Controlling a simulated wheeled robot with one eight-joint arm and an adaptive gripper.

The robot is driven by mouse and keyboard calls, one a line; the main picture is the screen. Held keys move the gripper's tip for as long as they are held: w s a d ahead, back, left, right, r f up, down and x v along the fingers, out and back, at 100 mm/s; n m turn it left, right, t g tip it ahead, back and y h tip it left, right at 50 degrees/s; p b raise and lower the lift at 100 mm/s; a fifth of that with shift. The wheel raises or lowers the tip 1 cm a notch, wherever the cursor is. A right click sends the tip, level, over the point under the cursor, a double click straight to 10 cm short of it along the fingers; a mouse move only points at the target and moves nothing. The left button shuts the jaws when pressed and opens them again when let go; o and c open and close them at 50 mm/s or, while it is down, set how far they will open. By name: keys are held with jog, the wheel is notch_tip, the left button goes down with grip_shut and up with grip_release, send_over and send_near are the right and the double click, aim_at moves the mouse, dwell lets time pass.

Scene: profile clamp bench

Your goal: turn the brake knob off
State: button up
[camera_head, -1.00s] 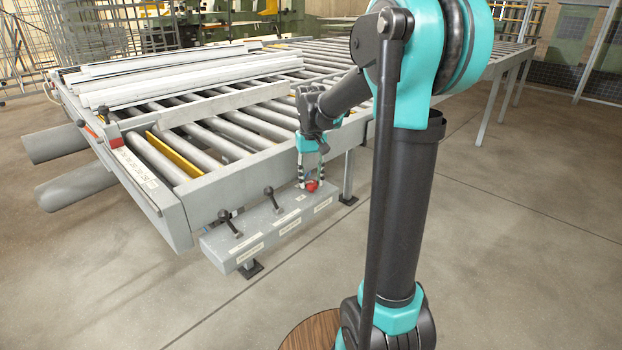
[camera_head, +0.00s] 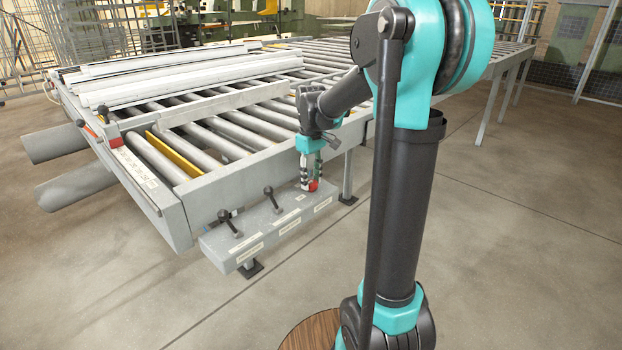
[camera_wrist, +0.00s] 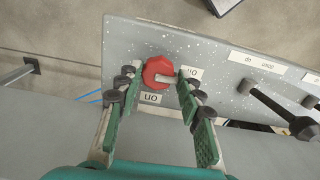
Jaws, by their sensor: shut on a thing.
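The red brake knob (camera_wrist: 158,72) sits on the grey control panel (camera_wrist: 215,58) in the wrist view. A pale mark on its face points right, toward a small white label (camera_wrist: 190,72); another label (camera_wrist: 151,98) lies just below the knob. Both labels appear upside down, and the lower one seems to read "on". My gripper (camera_wrist: 157,80) is shut on the knob, one finger at each side. In the head view my gripper (camera_head: 310,181) points down at the right end of the panel (camera_head: 252,238); its fingers hide most of the knob (camera_head: 313,185).
Two black levers (camera_head: 230,223) and (camera_head: 272,199) stand on the panel left of my gripper. The roller table (camera_head: 205,190) lies behind, with pale profiles (camera_head: 190,83) on it. The floor in front is clear.

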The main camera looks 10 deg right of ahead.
aim_at(311, 181)
dwell(0.3)
jog(key=o, duration=1.2)
jog(key=shift+c, duration=0.2)
jog(key=shift+r, duration=0.15)
notch_tip(311, 181, up, 12)
